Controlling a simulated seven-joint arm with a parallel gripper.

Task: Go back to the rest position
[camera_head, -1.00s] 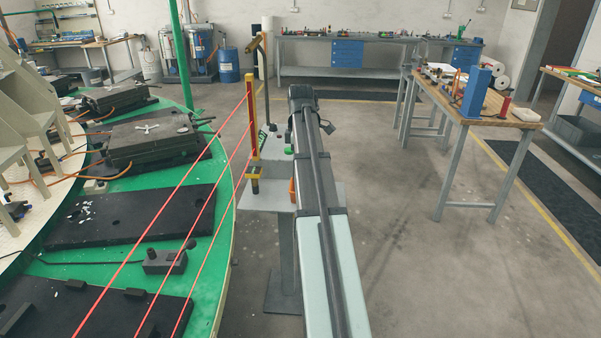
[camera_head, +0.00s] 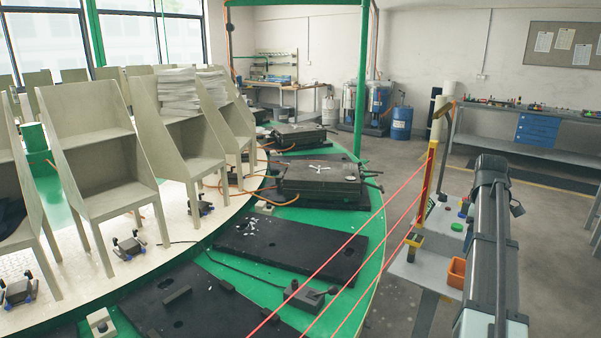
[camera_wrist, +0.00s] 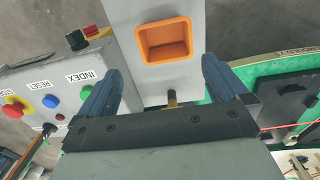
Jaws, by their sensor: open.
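My gripper (camera_wrist: 160,95) shows in the wrist view with its two dark fingers apart and nothing between them. Beyond the fingertips is a grey stand top with an orange square bin (camera_wrist: 165,42). Left of the fingers is a grey control panel (camera_wrist: 62,88) marked INDEX and RESET, with green, blue, yellow and red buttons. In the head view my arm reaches forward at the right; its gripper is hidden there. The orange bin (camera_head: 456,272) shows just left of the arm.
A green-rimmed carousel (camera_head: 376,240) with black plates and beige seats fills the left. Red beams (camera_head: 383,207) run from a yellow-red post (camera_head: 424,185) along its edge. A bench with blue drawers (camera_head: 537,130) stands at the back right. Some floor is open behind the stand.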

